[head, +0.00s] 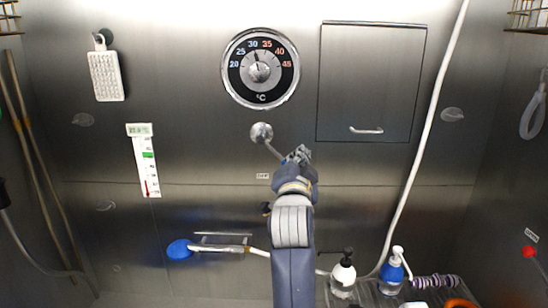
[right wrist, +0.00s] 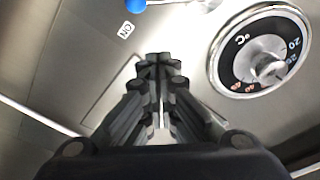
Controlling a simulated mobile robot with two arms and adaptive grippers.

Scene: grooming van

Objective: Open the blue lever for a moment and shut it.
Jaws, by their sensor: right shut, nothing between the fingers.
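The blue lever's round metal base (head: 262,132) is on the steel wall below the dial, and its rod slopes down to the right behind my right gripper (head: 298,155). The lever's blue end is hidden in the head view. In the right wrist view the blue knob (right wrist: 135,4) shows at the top edge, cut off by the frame, with part of the metal rod beside it. My right gripper (right wrist: 160,62) is shut and empty, its fingertips apart from the knob in that picture. I cannot tell the exact gap. My left gripper is not in view.
A temperature dial (head: 261,69) is above the lever, and a closed cabinet door (head: 372,82) is to its right. A white hose (head: 428,130) hangs at the right. A shower head with a blue face (head: 180,249) and pump bottles (head: 343,275) are below.

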